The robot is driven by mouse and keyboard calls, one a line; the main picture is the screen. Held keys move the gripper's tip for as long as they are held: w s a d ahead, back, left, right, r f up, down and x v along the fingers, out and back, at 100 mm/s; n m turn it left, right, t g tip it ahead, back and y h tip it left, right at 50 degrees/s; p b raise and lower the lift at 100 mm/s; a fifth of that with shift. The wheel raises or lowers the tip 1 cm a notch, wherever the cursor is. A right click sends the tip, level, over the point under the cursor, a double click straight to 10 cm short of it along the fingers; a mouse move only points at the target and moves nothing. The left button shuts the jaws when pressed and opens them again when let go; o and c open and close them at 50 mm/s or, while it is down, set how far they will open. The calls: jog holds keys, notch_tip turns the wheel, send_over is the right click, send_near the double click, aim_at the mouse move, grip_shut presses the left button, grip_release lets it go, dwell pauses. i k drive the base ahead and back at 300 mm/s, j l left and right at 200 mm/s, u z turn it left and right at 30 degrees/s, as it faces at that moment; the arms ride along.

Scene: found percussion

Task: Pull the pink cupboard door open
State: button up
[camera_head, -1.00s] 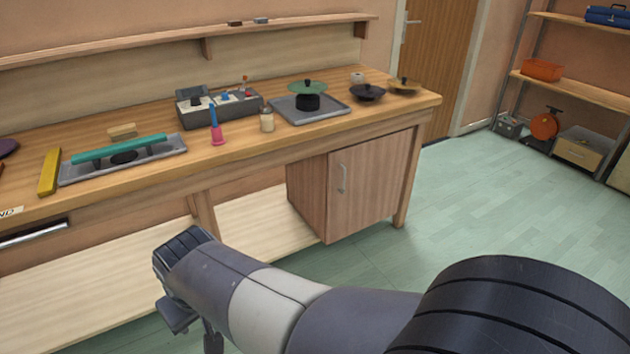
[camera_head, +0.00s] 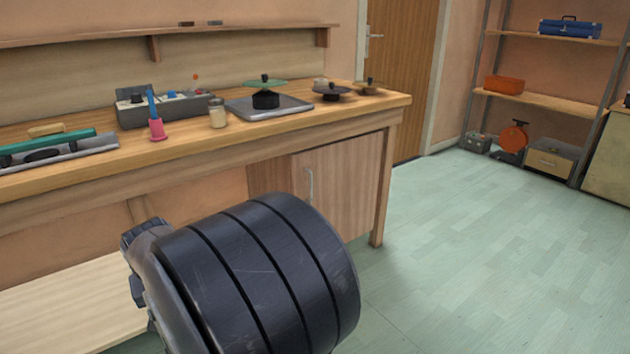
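The cupboard door (camera_head: 345,185) is pinkish-brown wood under the right end of the workbench. It appears shut, flush with the cupboard front. Its pale vertical handle (camera_head: 309,184) is near the door's left edge. My dark arm covers the lower left part of the cupboard. My gripper's fingers do not show; only arm links are seen, in front of and below the bench, and the gripper is hidden behind them or out of frame.
The wooden workbench (camera_head: 210,155) holds a grey box (camera_head: 170,110), a pink-based item (camera_head: 157,130), a jar (camera_head: 217,113) and a tray (camera_head: 285,106) with a lidded pot. The bench leg (camera_head: 380,190) stands right of the door. Green floor (camera_head: 470,240) is clear on the right.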

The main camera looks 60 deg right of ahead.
aim_at(340, 179)
jog(key=l, duration=0.55)
jog(key=i+l, duration=0.15)
jog(key=l, duration=0.35)
jog(key=l+z, duration=0.1)
jog(key=l, duration=0.45)
jog(key=i+l, duration=0.15)
jog(key=l, duration=0.9)
jog(key=i+l, duration=0.15)
jog(key=l, duration=0.35)
jog(key=z, duration=0.05)
